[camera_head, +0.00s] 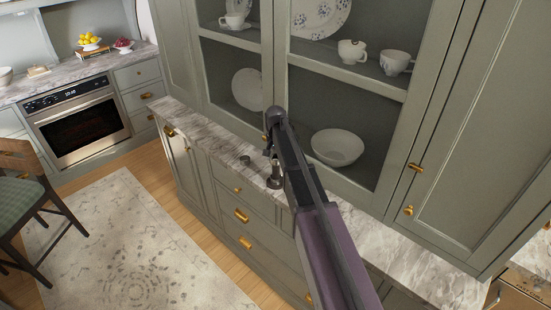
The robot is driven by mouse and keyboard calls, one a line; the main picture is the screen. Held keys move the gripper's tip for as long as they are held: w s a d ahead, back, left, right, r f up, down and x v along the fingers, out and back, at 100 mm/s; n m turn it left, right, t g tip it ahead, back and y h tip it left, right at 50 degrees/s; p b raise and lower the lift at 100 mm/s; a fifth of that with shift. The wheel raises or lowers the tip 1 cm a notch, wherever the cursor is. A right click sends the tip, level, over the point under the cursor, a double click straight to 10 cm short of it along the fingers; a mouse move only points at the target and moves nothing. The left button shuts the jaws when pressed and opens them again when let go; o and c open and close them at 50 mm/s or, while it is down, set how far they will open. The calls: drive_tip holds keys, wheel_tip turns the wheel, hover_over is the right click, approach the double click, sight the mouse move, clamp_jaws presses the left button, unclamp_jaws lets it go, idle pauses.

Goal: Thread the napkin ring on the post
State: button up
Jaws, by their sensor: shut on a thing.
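My gripper (271,151) hangs at the far end of my dark arm, above the marble counter of the cabinet. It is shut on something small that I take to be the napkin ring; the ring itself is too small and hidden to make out. Just below the gripper a small dark metallic piece, seemingly the post (275,181), stands on the counter near its front edge. My arm partly covers it. I cannot tell whether the held thing touches the post or is around it.
A small grey round object (245,160) sits on the marble counter (205,127), left of the gripper. The glass-fronted cabinet (397,110) with a white bowl (338,147) and cups rises close behind. The counter is narrow, with drawers below its front edge.

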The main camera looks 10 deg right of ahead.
drive_tip(key=shift+f+b, duration=1.05)
drive_tip(key=shift+f, duration=0.05)
idle(0.5)
drive_tip(key=o, duration=1)
drive_tip(key=shift+r+p, duration=4.05)
drive_tip(key=s+f+n+b, duration=0.2)
drive_tip(key=s+f+b, duration=0.1)
drive_tip(key=s, duration=0.6)
drive_tip(key=s+f+n+b, duration=0.1)
drive_tip(key=s+f+b, duration=0.1)
drive_tip(key=s, duration=0.8)
drive_tip(key=s+f+n+b, duration=0.2)
drive_tip(key=s+f+b, duration=0.1)
drive_tip(key=s, duration=0.7)
drive_tip(key=shift+a+f+n+b, duration=0.15)
drive_tip(key=shift+f+n+b, duration=0.15)
